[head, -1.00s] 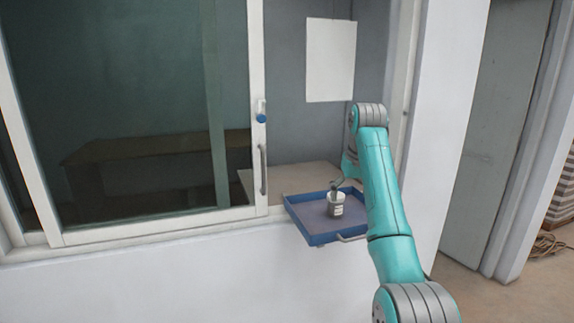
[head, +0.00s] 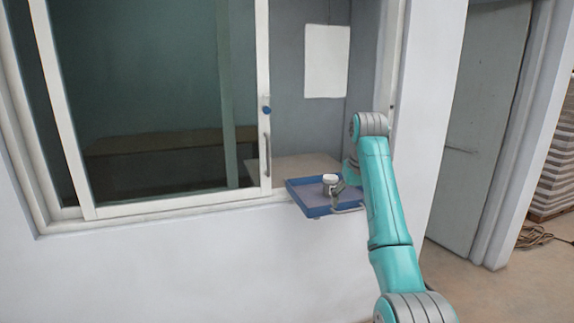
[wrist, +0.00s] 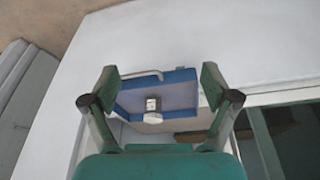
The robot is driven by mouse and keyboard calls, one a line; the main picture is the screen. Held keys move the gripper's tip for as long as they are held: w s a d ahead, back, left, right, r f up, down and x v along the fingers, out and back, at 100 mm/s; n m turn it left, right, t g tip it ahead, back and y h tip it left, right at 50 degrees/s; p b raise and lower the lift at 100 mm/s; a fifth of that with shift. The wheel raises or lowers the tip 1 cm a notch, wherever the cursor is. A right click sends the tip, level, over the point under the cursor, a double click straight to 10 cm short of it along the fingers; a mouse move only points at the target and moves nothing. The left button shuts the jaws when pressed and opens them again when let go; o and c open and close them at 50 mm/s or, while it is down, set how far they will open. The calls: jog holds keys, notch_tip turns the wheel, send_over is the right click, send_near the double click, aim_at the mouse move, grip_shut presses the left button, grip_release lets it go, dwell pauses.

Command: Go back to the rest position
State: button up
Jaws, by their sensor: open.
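My gripper (wrist: 158,85) is open in the wrist view, its two fingers spread wide with nothing between them up close. The gripper end in the head view is small and partly hidden beside the cup and behind my arm. I cannot tell the exact gap there, but the wrist view shows the cup apart from the fingers.
A sliding window with a white frame (head: 263,100) and a grey handle (head: 267,155) is left of the tray. A paper sheet (head: 327,61) hangs on the back wall. A grey door (head: 485,130) stands at the right. Floor at the lower right is free.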

jog(key=s+f+t, duration=0.1)
jog(key=s+f, duration=0.2)
jog(key=f, duration=1.2)
jog(key=s+f+t, duration=0.2)
jog(key=f, duration=1.3)
jog(key=s+f+t, duration=0.2)
jog(key=s+f, duration=1.6)
jog(key=s, duration=0.1)
jog(key=s+r+m+t, duration=0.1)
jog(key=s+t, duration=0.2)
jog(key=s, duration=2.3)
jog(key=s+r+t, duration=0.3)
jog(key=s+r, duration=1.7)
jog(key=shift+d+t, duration=0.3)
jog(key=shift+d, duration=0.05)
